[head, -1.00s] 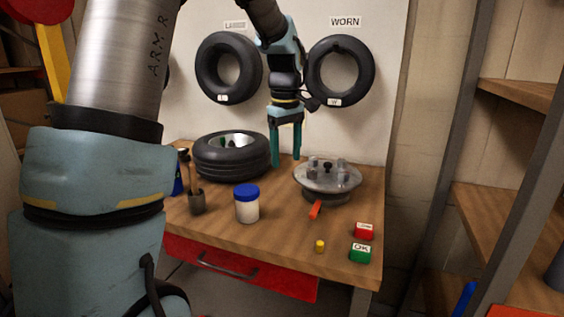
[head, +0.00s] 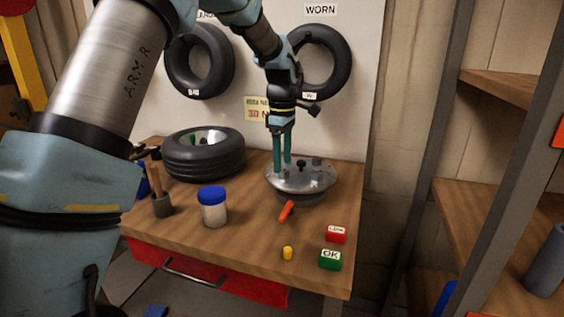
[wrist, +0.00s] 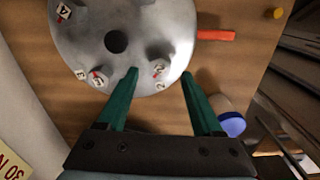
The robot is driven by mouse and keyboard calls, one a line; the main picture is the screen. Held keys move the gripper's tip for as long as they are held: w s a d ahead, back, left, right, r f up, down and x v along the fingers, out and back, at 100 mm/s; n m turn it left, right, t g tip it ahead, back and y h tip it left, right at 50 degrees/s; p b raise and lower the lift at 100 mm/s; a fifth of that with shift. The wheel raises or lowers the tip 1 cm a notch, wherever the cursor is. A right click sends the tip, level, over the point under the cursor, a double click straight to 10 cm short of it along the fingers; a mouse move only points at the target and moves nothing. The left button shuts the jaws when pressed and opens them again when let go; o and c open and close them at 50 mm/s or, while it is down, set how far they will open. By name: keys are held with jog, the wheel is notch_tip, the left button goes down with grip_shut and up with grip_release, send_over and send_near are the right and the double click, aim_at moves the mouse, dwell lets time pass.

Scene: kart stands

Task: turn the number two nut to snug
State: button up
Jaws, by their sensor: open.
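The round grey metal hub (head: 318,182) sits on the workbench, and an orange-red handle (head: 286,211) sticks out at its front. The hub also fills the upper part of the wrist view (wrist: 150,22). Several nuts with small number tags stand on it around a dark centre hole (wrist: 116,42). One tagged nut (wrist: 158,68) lies ahead between my fingertips in the wrist view; its tag is too small to read surely. Another (wrist: 97,77) is left of my fingers. My gripper (head: 282,167) is open and empty, pointing down at the hub's left side; it also shows in the wrist view (wrist: 160,75).
A tyre (head: 203,160) lies at the bench's back left. Red (head: 336,235) and green (head: 329,260) blocks and a yellow piece (head: 287,253) sit front right. Shelving stands at the right.

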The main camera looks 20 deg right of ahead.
jog(key=shift+f, duration=1.05)
grip_shut()
